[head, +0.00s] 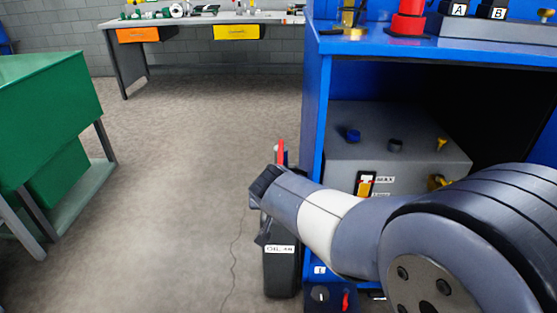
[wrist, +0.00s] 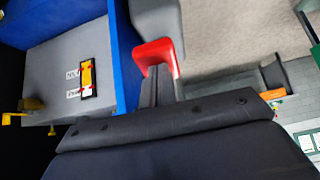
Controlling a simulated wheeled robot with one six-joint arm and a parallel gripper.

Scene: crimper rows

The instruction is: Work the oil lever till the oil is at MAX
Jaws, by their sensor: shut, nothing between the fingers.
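The red oil lever (head: 281,152) stands up beside the blue bench in the head view, behind my wrist. In the wrist view the red lever (wrist: 156,52) lies just beyond the tips of my gripper (wrist: 152,92). The fingers are shut with nothing between them; whether they touch the lever I cannot tell. In the head view my gripper's end lies mostly hidden behind my wrist. The oil gauge (head: 366,184), with a MAX label, is on the grey box; it also shows in the wrist view (wrist: 89,77), with yellow and red on it. Its exact level is too small to read.
A dark container labelled OIL (head: 281,270) stands on the floor below my wrist. The grey box (head: 400,135) sits in the blue bench (head: 313,120), close to my arm. A green table (head: 45,90) is at left. The floor between is open.

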